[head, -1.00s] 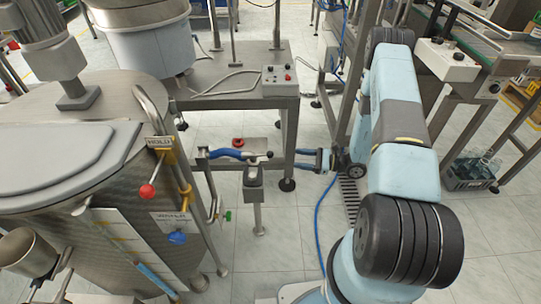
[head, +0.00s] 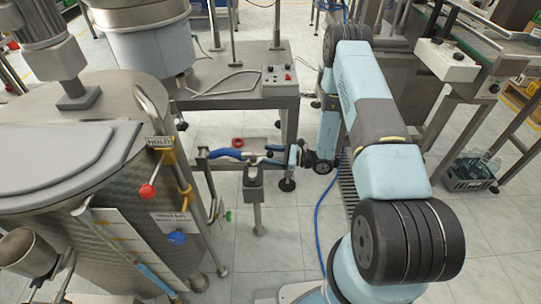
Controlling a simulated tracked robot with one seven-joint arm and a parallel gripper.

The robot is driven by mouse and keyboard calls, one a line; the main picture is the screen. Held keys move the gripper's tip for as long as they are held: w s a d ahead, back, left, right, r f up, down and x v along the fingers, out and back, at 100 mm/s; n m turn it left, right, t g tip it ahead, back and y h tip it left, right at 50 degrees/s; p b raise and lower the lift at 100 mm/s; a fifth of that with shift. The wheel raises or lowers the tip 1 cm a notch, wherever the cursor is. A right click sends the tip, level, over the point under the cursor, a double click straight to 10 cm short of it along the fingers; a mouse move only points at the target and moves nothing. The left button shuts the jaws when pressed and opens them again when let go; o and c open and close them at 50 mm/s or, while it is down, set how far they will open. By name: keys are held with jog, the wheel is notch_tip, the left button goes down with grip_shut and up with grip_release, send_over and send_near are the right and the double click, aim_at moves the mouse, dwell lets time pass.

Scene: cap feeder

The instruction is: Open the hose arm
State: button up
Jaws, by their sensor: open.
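The hose arm (head: 204,163) is a metal bar at mid-height to the right of the steel tank, carrying a blue hose (head: 222,153). Its right end, with a dark knob, lies over a grey post (head: 253,178). My gripper (head: 278,157) is open and reaches in from the right, level with the bar's right end. The fingers are small and partly overlap the end of the bar, so I cannot tell whether they touch it.
The steel tank (head: 120,190) with valve handles fills the left. A steel table (head: 225,95) with a control box (head: 279,81) stands behind the hose arm. A blue floor hose (head: 318,225) runs across the tiles.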

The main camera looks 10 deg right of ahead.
grip_shut()
dwell(0.5)
